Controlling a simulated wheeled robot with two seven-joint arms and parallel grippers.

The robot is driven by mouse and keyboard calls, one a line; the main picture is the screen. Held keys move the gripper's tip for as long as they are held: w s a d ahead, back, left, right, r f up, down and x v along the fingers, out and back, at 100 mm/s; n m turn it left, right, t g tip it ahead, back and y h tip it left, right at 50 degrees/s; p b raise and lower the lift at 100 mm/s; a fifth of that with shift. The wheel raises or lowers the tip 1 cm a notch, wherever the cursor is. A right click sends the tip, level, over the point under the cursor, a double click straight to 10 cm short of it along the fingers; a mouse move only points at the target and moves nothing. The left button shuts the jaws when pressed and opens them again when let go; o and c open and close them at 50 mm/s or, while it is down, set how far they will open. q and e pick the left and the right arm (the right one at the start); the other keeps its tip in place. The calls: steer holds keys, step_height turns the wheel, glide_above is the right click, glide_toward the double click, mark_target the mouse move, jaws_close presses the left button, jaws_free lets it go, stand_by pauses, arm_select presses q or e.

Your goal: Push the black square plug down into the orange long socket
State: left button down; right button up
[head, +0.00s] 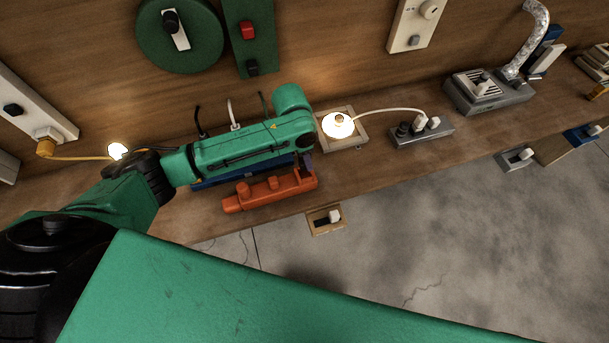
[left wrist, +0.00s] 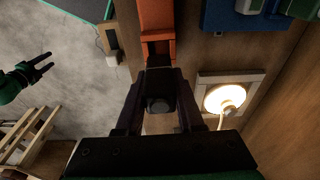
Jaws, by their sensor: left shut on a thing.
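The orange long socket (head: 268,190) lies on the wooden bench below my left forearm, and its orange body also shows in the left wrist view (left wrist: 157,22). My left gripper (head: 306,166) is at the right end of the socket, pointing down. In the left wrist view its two dark fingers (left wrist: 160,100) are shut on the black square plug (left wrist: 160,78), which is over the near end of the orange socket. The fingers and plug hide the contact, so I cannot tell how deep the plug sits. My right gripper (left wrist: 40,66) is far off at the left, its fingers apart and empty.
A blue block (head: 210,183) lies behind the orange socket, under my forearm. A lit lamp on a wooden base (head: 345,143) and a grey power strip (head: 422,133) stand to the right. A small wooden switch box (head: 325,220) is at the bench's front edge.

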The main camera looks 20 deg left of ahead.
arm_select(q)
steer(key=shift+f+b, duration=0.5)
steer(key=shift+f, duration=1.15)
steer(key=shift+r, duration=0.1)
steer(key=shift+p, duration=0.45)
steer(key=shift+f+b, duration=0.35)
steer(key=shift+f, duration=0.55)
steer(key=shift+c, duration=2.3)
jaws_free()
